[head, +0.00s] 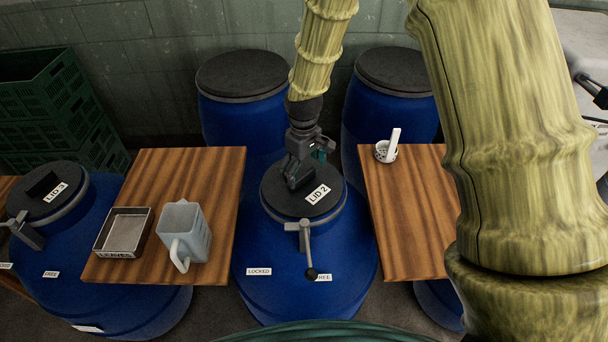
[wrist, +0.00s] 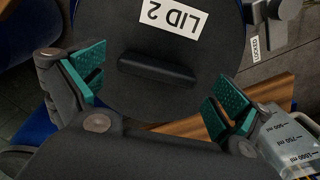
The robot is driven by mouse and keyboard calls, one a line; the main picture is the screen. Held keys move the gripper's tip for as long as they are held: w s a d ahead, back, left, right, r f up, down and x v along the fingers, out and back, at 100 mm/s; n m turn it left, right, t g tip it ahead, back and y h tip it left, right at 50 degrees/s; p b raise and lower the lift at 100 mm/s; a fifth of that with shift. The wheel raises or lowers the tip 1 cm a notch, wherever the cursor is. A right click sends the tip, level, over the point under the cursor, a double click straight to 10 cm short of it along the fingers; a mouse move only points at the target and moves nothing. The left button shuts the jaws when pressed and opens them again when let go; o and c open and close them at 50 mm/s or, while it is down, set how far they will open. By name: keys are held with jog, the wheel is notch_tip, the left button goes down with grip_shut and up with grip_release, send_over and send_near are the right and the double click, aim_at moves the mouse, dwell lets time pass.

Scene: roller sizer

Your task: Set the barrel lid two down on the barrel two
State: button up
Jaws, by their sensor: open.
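Barrel lid two (head: 283,203) is a dark round lid with a white "LID 2" label. It lies on top of barrel two (head: 290,297), a blue drum; I cannot tell how tightly it sits. In the wrist view the lid (wrist: 130,95) has a raised bar handle (wrist: 157,70). My gripper (head: 297,180) is just above the lid. Its teal fingers are spread wide on either side of the handle in the wrist view (wrist: 158,88), not touching it. A lever (head: 307,243) on the barrel's front points down, its dark knob beside the "FREE" label.
Wooden tables flank the barrel. The left one (head: 220,190) holds a metal tray (head: 124,232) and a grey jug (head: 186,235); the right one (head: 410,225) holds a small perforated cup (head: 385,153). A barrel with lid three (head: 50,208) stands left, green crates (head: 50,110) behind it.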

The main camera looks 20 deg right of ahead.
aim_at(304, 176)
notch_tip(304, 176, up, 11)
jog(key=b, duration=0.3)
jog(key=shift+f, duration=0.2)
jog(key=shift+d, duration=0.1)
dwell(0.4)
